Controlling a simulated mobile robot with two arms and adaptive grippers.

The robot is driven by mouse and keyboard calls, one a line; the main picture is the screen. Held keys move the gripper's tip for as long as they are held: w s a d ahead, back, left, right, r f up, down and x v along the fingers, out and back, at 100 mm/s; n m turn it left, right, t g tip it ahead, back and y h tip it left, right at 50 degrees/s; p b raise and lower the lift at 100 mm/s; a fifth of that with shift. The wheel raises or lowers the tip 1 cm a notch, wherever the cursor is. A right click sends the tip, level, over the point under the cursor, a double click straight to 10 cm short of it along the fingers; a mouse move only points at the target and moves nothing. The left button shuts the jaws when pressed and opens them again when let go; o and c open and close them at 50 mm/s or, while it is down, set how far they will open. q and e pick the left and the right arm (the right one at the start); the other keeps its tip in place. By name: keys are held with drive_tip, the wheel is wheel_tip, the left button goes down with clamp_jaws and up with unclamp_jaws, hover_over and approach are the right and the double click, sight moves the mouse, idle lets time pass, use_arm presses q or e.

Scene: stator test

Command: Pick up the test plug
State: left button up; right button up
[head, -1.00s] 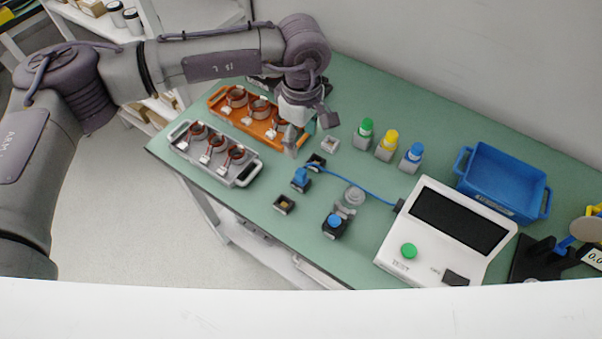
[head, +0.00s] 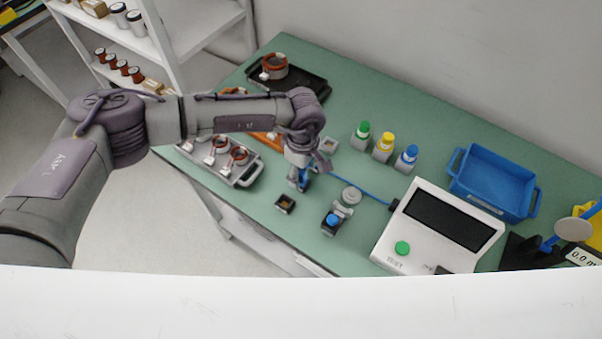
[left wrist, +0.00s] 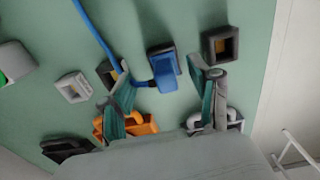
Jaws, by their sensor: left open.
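The test plug is blue, with a blue cable running to the white tester (head: 386,250). In the left wrist view the plug (left wrist: 166,72) sits at a dark block, between the two fingers of my left gripper (left wrist: 168,88) as seen from this camera. The fingers are apart and not closed on it. In the head view my left gripper (head: 302,176) hangs over the plug's spot and mostly hides it; a bit of blue shows by the fingers. I cannot tell whether a finger touches the plug. My right gripper is not in view.
A small square socket (head: 285,203) and a block with a blue button (head: 333,220) stand close by. A grey tray (head: 246,174) with copper-wound stators is to the left, partly under my arm. Bottles and a blue bin (head: 493,181) stand right.

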use_arm(q)
drive_tip(key=c, duration=1.1)
drive_tip(key=shift+r, duration=0.1)
